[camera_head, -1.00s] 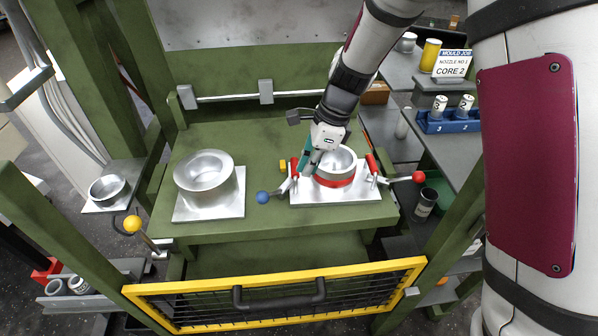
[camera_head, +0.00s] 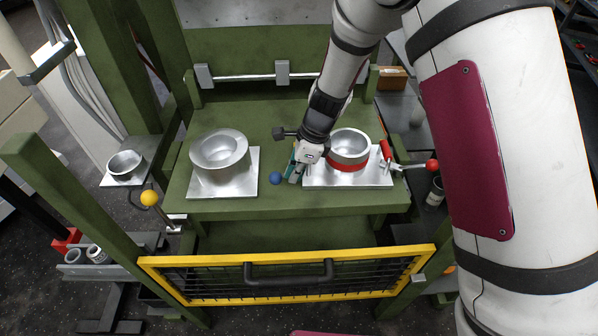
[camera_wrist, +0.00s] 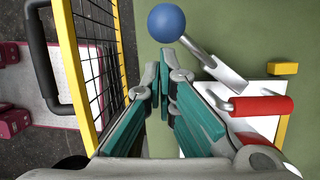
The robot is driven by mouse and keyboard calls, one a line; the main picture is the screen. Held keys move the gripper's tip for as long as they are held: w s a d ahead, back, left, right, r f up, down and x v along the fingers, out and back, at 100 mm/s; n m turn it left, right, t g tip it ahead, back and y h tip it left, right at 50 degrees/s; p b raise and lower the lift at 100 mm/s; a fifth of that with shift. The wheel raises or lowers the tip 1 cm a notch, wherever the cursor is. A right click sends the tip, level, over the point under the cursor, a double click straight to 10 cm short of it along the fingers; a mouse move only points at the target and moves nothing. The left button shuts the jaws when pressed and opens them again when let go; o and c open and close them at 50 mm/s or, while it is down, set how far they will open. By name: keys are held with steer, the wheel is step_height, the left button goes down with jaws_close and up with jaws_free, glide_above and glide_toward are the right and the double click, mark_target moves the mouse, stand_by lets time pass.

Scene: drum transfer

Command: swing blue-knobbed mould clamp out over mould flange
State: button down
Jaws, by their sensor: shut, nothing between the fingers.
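The mould (camera_head: 347,143) is a silver ring with a red band on a pale square plate (camera_head: 385,181) on the green table. The blue knob (camera_head: 275,178) of the clamp is just left of this plate; in the wrist view the blue knob (camera_wrist: 167,22) tops a metal lever (camera_wrist: 207,60). My gripper (camera_head: 292,177) is low at the plate's left edge, between knob and mould. Its teal fingers (camera_wrist: 165,76) are shut and empty, beside the lever; contact is unclear.
A red-knobbed clamp (camera_head: 431,166) stands at the mould's right side. A second silver vessel (camera_head: 218,149) stands on a plate to the left. A yellow-framed mesh guard (camera_head: 195,271) with a black handle is in front. Green posts flank the table.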

steer(key=a+m+t+p, duration=0.1)
steer(key=a+m+p, duration=0.1)
steer(key=a+m, duration=0.1)
steer(key=shift+w, duration=0.1)
stand_by(0.4)
steer(key=shift+d, duration=0.1)
glide_toward(281, 176)
steer(key=d, duration=0.1)
steer(key=s+d+r, duration=0.1)
steer(key=d+r, duration=0.1)
steer(key=d, duration=0.1)
steer(key=shift+s+d+r+p, duration=0.15)
steer(key=shift+s+p, duration=0.1)
steer(key=shift+p, duration=0.15)
